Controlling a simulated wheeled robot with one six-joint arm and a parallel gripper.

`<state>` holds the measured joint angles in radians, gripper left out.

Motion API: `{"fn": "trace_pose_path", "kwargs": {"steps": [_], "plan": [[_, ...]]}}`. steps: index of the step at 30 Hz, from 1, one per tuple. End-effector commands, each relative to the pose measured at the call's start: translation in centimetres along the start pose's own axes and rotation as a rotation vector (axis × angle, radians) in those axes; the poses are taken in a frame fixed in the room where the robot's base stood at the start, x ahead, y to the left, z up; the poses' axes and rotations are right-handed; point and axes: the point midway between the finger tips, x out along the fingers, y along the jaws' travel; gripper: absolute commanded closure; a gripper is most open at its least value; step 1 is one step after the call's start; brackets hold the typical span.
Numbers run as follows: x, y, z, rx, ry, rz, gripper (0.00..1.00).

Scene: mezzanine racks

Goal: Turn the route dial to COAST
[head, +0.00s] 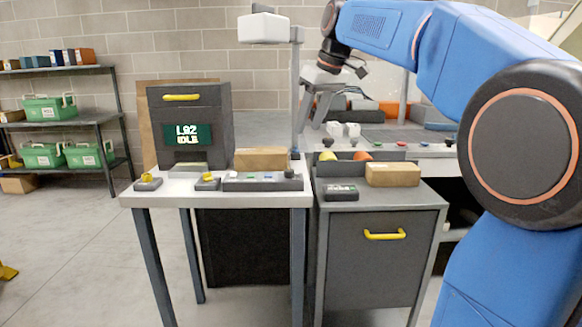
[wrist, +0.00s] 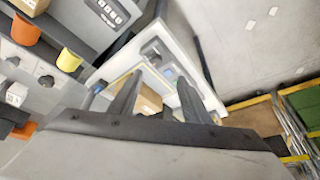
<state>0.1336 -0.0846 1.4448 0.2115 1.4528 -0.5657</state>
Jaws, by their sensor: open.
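No dial lettering such as COAST is readable, so I cannot tell for sure which control is the route dial. A dark control strip (head: 262,184) with several small buttons and a black knob (head: 289,173) at its right end lies along the front of the pale table. Two small boxes with yellow tops, a left one (head: 148,181) and a right one (head: 207,181), stand left of the strip. My gripper (head: 318,108) is open and empty, raised behind the tables. In the wrist view my gripper (wrist: 157,98) has its fingers apart, with a cardboard box (wrist: 149,97) showing between them, untouched.
A dark cabinet with an "IDLE" display (head: 187,134) stands at the table's back left. A brown carton (head: 261,158) lies behind the strip. A pale post (head: 296,90) rises at the table's right. The grey cabinet (head: 380,250) adjoins on the right.

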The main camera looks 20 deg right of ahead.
Motion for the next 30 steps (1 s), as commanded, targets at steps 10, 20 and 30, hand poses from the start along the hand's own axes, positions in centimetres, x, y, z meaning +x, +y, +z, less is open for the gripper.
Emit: {"fn": "trace_pose_path", "kwargs": {"steps": [10,20,30], "plan": [[0.7,1.0,-1.6,-0.028,0.001,-0.011,0.56],[6.2,0.8,-1.6,-0.028,0.0,-0.012,0.56],[12.2,0.8,-1.6,-0.028,0.0,-0.011,0.56]]}}
